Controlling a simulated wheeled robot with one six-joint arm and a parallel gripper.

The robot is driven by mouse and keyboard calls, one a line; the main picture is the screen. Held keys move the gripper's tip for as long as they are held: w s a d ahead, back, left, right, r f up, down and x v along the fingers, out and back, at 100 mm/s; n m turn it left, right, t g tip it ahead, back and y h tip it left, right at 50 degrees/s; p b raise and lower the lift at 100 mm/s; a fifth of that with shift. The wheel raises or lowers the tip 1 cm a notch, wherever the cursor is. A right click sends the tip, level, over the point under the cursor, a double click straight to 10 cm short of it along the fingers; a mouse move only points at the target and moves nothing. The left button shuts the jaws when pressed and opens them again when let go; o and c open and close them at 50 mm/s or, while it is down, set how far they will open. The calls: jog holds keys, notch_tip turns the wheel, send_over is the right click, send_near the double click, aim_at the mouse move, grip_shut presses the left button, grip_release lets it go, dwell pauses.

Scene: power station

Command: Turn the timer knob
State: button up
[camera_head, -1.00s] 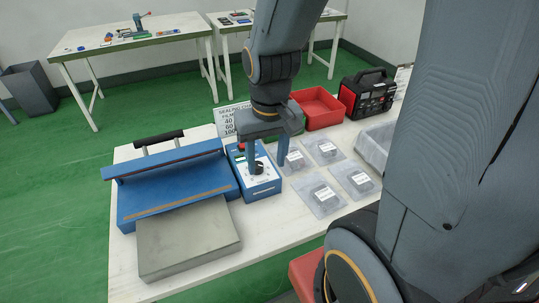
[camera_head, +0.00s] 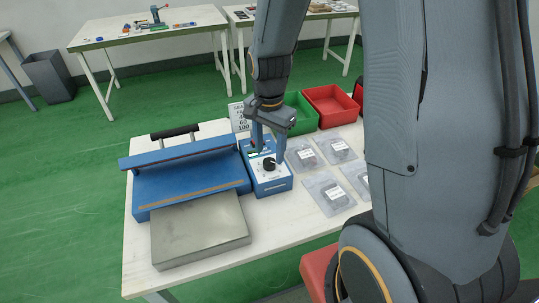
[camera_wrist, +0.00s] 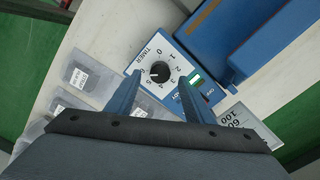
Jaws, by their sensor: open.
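The timer knob (camera_head: 269,163) is a round black dial on the white face of a blue control box (camera_head: 272,184). In the wrist view the knob (camera_wrist: 160,72) sits in a ring of numbers under the word TIMER, its pale mark toward the left. My gripper (camera_head: 269,145) is open above the box. In the wrist view its two blue fingers (camera_wrist: 157,93) are spread below the knob in the picture, apart from it, with nothing between them. How high the fingertips are above the panel is hard to tell.
A blue sealer (camera_head: 190,176) with a black handle stands left of the box, a grey metal plate (camera_head: 200,232) in front of it. Several clear packets (camera_head: 328,192) lie to the right. Green (camera_head: 300,122) and red (camera_head: 332,104) bins and a printed card (camera_head: 238,117) stand behind.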

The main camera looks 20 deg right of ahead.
aim_at(270, 161)
jog(key=shift+f, duration=1.55)
jog(key=c, duration=1)
jog(key=shift+c, duration=0.2)
jog(key=shift+n+p, duration=0.3)
jog(key=shift+p, duration=0.05)
jog(key=n+p, duration=0.1)
jog(key=n, duration=0.2)
jog(key=shift+r+n, duration=0.1)
jog(key=shift+n, duration=0.2)
jog(key=shift+n+p, duration=0.6)
jog(key=shift+n, duration=1.6)
